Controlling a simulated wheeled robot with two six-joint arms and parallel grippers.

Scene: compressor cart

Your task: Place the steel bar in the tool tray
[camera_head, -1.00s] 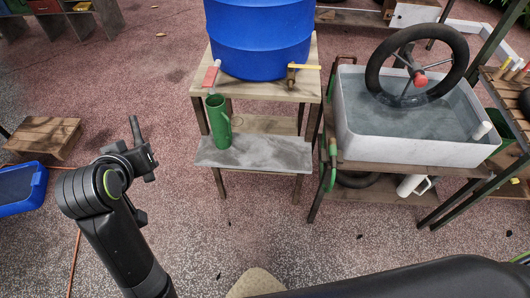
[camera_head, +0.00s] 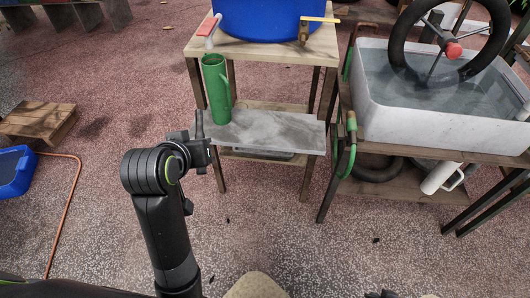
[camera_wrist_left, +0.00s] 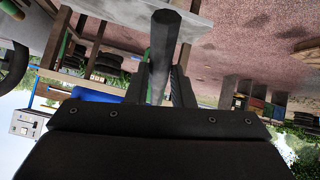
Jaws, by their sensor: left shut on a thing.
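My left gripper (camera_head: 200,152) is shut on the steel bar (camera_head: 199,124), a short dark round bar that stands roughly upright from the jaws. In the left wrist view the bar (camera_wrist_left: 164,48) sticks out between the two fingers. In the head view it overlaps the left end of a grey slab shelf (camera_head: 262,132); I cannot tell whether they touch. A blue tray (camera_head: 26,184) with a dark inside lies on the floor at the left edge; I cannot tell whether it is the tool tray. My right gripper is not clearly seen.
A green jug (camera_head: 217,88) stands on the slab shelf's left end, close to the bar. A blue barrel (camera_head: 270,18) stands on the wooden stand above. A water basin (camera_head: 430,128) with a wheel is at right. An orange hose (camera_head: 65,210) crosses the floor at left.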

